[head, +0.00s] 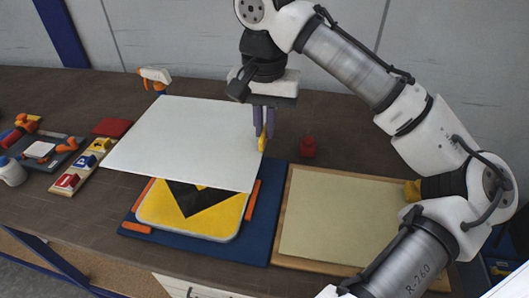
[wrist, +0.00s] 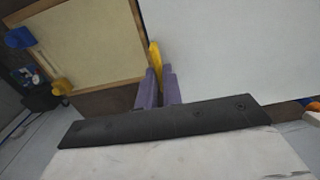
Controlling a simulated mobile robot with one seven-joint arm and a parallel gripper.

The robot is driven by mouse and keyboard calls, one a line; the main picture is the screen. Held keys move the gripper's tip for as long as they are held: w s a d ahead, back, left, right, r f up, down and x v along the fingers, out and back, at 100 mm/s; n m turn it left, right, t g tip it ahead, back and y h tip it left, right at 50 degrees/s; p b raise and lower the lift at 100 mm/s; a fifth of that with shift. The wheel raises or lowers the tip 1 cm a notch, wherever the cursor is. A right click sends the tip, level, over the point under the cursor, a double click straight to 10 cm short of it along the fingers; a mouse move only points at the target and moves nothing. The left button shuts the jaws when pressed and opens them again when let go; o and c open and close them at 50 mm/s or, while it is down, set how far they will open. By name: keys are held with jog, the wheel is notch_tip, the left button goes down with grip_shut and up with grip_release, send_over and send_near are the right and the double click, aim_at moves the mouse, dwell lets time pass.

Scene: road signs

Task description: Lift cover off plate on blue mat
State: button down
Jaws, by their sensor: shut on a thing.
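The cover is a white sheet (head: 190,140) with a yellow tab (head: 263,142) on its right edge. My gripper (head: 264,126) is shut on this tab, which also shows between the purple fingers in the wrist view (wrist: 155,60). The sheet fills the upper right of the wrist view (wrist: 230,50). The plate (head: 222,216), yellow with a black shape, lies on the blue mat (head: 262,222). The sheet hides the back part of the plate from the head view and appears raised above it. Orange blocks (head: 252,200) sit around the plate's edges.
A spray bottle (head: 154,77) stands behind the sheet. A strip of small signs (head: 84,167) and a tool tray (head: 42,151) are at left.

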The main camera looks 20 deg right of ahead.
notch_tip(320, 180, up, 3)
jog(key=shift+f, duration=0.2)
jog(key=shift+r+p, duration=1.65)
jog(key=shift+p, duration=0.6)
